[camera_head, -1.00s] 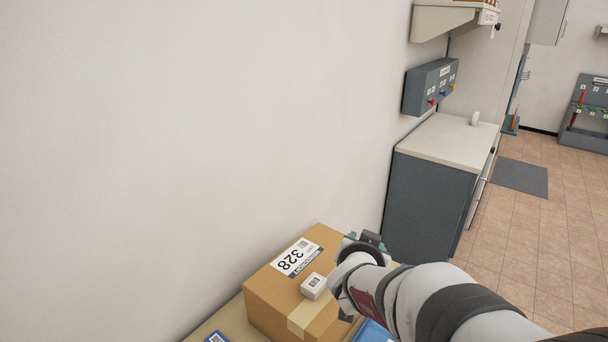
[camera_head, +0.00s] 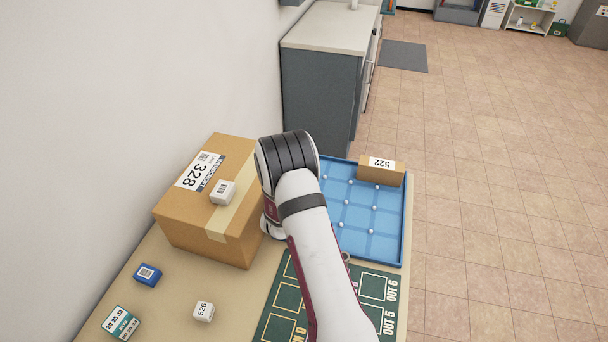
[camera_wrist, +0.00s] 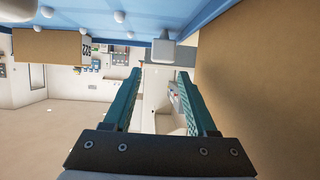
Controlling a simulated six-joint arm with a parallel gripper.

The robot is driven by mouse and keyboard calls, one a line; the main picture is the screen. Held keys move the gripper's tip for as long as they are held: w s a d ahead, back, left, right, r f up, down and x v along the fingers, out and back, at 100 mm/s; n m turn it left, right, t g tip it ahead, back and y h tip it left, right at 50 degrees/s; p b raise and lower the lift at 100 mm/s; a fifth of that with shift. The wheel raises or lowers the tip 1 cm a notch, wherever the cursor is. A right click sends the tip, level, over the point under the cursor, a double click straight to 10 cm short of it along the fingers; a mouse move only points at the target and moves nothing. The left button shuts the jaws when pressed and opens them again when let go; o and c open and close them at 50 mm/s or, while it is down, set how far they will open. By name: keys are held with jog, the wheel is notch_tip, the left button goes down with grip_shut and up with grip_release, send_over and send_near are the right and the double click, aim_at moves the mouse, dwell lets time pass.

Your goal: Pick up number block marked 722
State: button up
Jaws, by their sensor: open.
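I cannot read 722 on any block. A small white block (camera_head: 222,192) with a barcode lies on top of the large cardboard box (camera_head: 225,220). Another white block (camera_head: 204,311) on the table is marked 526. In the wrist view, a pale grey-white block (camera_wrist: 163,50) shows at the edge of the blue tray (camera_wrist: 190,18), just beyond my fingertips; its number does not show. My gripper (camera_wrist: 159,74) is open and empty, its two teal fingers apart. In the head view my arm hides the gripper.
The blue tray (camera_head: 390,244) holds small white knobs and a brown box marked 522 (camera_head: 380,172). A dark green mat (camera_head: 277,322), a blue block (camera_head: 146,274) and a white-and-teal block (camera_head: 119,324) are on the table. The cardboard box stands close left of my arm.

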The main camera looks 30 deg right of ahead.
jog(key=x, duration=0.6)
jog(key=shift+w+a+f, duration=0.1)
jog(key=shift+f, duration=0.15)
grip_shut()
